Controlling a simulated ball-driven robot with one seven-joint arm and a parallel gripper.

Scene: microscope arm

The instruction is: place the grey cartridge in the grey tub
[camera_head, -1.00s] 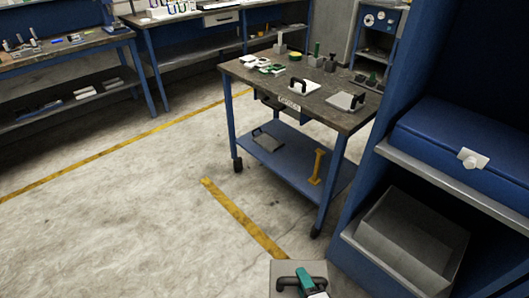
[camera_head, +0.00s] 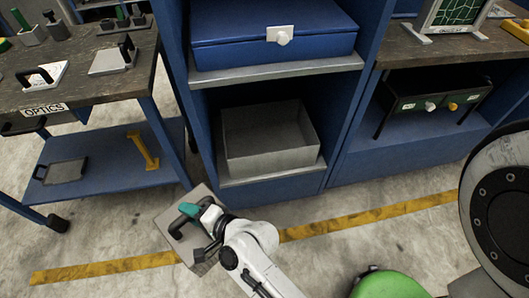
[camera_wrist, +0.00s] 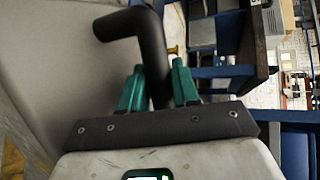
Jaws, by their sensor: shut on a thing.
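The grey cartridge (camera_head: 163,219) is a flat grey plate with a black handle, in the lower middle of the head view. My gripper (camera_head: 192,212) is shut on its black handle, with teal fingers on both sides. In the wrist view, the gripper (camera_wrist: 158,90) fingers close around the handle, and the grey cartridge plate (camera_wrist: 60,70) fills the left side. The cartridge is held in front of the shelf unit. The grey tub (camera_head: 268,160) stands in the lower bay of the blue shelf, farther back and up-right of the gripper. Its visible inside looks empty.
A blue case (camera_head: 270,40) sits on the shelf board (camera_head: 275,73) above the tub. At left, a cart (camera_head: 125,90) holds another handled grey plate (camera_head: 112,60), with one more (camera_head: 65,170) on its lower shelf. A workbench (camera_head: 440,55) stands at right. Floor before the shelf is open.

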